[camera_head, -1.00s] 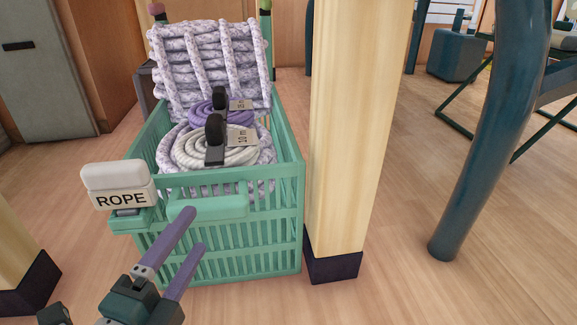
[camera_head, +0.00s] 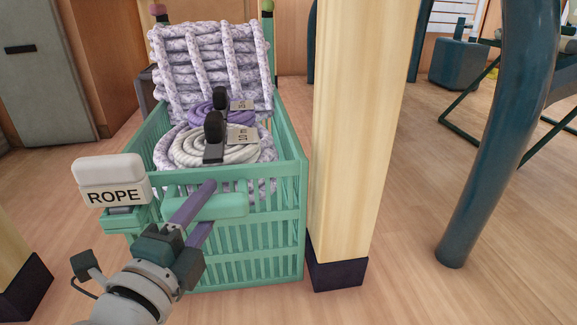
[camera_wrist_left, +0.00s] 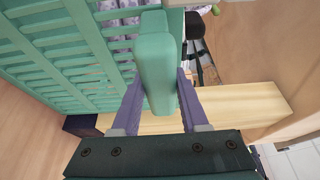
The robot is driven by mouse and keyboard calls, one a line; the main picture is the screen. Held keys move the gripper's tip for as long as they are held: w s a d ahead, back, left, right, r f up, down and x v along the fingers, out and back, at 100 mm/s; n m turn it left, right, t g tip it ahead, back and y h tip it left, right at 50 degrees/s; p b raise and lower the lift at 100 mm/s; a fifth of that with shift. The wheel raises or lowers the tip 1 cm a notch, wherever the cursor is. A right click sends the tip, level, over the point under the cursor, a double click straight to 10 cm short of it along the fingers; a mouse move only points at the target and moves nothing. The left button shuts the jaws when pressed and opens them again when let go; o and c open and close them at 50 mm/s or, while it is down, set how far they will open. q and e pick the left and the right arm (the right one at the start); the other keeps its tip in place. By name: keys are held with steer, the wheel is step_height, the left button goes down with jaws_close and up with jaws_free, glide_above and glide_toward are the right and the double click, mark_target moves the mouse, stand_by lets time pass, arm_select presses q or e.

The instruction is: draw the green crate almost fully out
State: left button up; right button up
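The green crate (camera_head: 290,225) stands between two pale posts, with its slatted front facing me. A bar handle (camera_head: 228,206) sticks out from its front. A white block marked ROPE (camera_head: 112,182) sits at its front left corner. My left gripper (camera_head: 208,205) is at the handle, one purple finger above it and the other below. The left wrist view shows the handle (camera_wrist_left: 157,65) between both fingers (camera_wrist_left: 160,85), which look spread; contact with it is not clear. My right gripper is not in view.
Coiled ropes with tags (camera_head: 215,142) lie in the crate, and a large bundled rope (camera_head: 210,65) rises behind them. A pale post (camera_head: 355,150) with a dark foot stands close on the right. A dark blue curved tube (camera_head: 495,140) is farther right. Bare floor lies between.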

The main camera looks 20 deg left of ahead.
arm_select(q)
jaws_close()
stand_by(0.9)
